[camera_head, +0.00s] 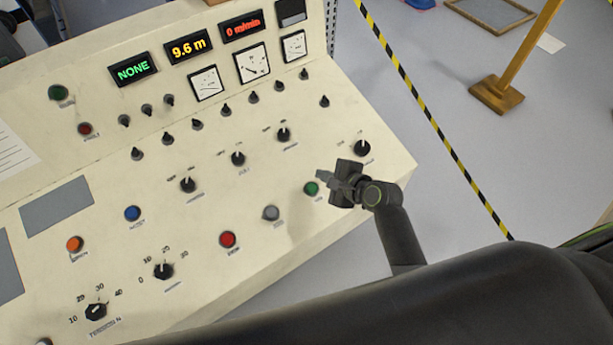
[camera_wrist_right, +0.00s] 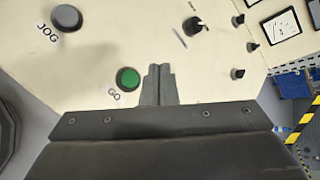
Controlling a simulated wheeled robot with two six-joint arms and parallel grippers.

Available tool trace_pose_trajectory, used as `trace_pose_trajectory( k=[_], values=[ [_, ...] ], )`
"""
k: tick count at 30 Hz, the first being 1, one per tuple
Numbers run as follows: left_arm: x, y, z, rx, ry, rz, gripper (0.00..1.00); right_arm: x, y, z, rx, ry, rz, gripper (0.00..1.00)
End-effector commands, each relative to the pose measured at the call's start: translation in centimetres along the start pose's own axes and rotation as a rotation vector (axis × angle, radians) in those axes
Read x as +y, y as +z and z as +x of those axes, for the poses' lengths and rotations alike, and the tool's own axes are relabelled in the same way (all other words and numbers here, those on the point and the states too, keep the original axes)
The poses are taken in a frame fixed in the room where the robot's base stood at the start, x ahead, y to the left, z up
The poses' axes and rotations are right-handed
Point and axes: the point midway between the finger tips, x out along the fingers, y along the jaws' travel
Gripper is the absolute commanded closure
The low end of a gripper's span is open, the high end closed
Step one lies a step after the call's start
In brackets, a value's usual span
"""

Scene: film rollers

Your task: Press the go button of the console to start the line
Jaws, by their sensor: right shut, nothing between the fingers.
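The cream console (camera_head: 330,240) fills the left of the head view. Its green go button (camera_head: 311,188) sits near the right end of the lower row. In the right wrist view the green button (camera_wrist_right: 128,79) has the label GO below it. My right gripper (camera_head: 324,176) is shut and empty, with its fingertips close beside the button. In the wrist view the shut fingers (camera_wrist_right: 159,72) are just right of the button. I cannot tell the height of the tips over the panel. My left gripper is not in view.
A grey JOG button (camera_head: 271,213) and a red button (camera_head: 228,239) lie left of the go button. A black knob (camera_head: 362,148) stands beyond my gripper. Displays read NONE, 9.6 m and 0 m/min. A yellow-black floor stripe (camera_head: 432,118) runs right of the console.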

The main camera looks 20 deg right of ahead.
Motion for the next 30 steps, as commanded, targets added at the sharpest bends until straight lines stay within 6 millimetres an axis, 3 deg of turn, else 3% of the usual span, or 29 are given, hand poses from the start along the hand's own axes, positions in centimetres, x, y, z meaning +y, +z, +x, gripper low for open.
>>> trace_pose_trajectory(
  k=[14,21,30],
  values=[
    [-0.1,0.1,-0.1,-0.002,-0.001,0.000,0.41,-0.4,0.5,-0.1,-0.011,-0.005,0.016,1.00],
    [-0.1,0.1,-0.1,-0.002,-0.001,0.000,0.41,0.6,-0.5,1.3,-0.010,-0.003,0.016,1.00],
    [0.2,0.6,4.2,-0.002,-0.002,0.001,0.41,2.8,-2.6,4.2,-0.011,-0.007,0.013,1.00]
  ],
)
